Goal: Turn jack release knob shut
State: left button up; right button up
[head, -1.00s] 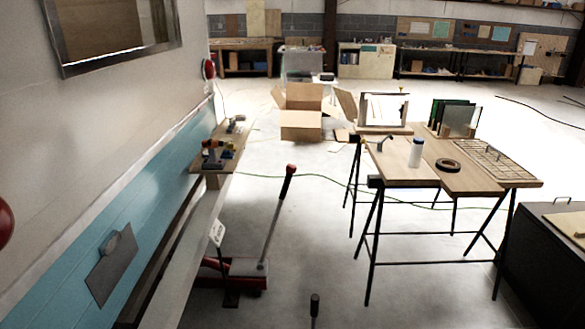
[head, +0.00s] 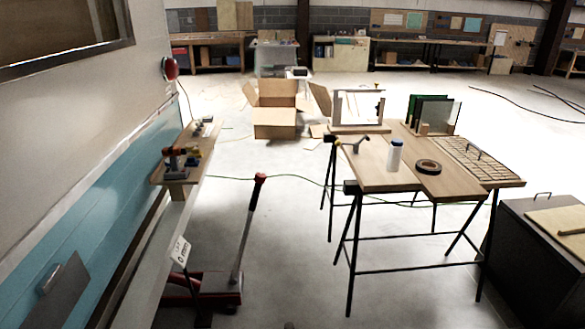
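A red floor jack (head: 213,288) sits on the floor beside the camper's lower edge, in the lower left of the head view. Its long grey handle (head: 246,230) leans up and to the right, ending in a dark grip with a red top (head: 260,178). I cannot make out the jack release knob as a separate part; the red top may be it, but I cannot tell. Neither of my grippers is in the view.
The camper wall (head: 95,205) runs along the left, with a narrow wooden shelf (head: 180,170) holding tools. A trestle table (head: 385,175) with a white bottle (head: 395,155) and tape roll (head: 428,167) stands right of the jack. Floor between them is clear, apart from a green cord (head: 290,179).

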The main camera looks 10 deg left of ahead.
aim_at(260, 177)
jog(key=i+l+z, duration=0.15)
jog(key=i+z, duration=0.3)
jog(key=i+j+z, duration=0.1)
jog(key=i+z, duration=0.35)
jog(key=i, duration=0.2)
jog(key=i+u, duration=0.2)
jog(key=i, duration=0.2)
jog(key=i+l+u, duration=0.45)
jog(key=i, duration=0.25)
jog(key=i+j, duration=0.05)
jog(key=j, duration=0.05)
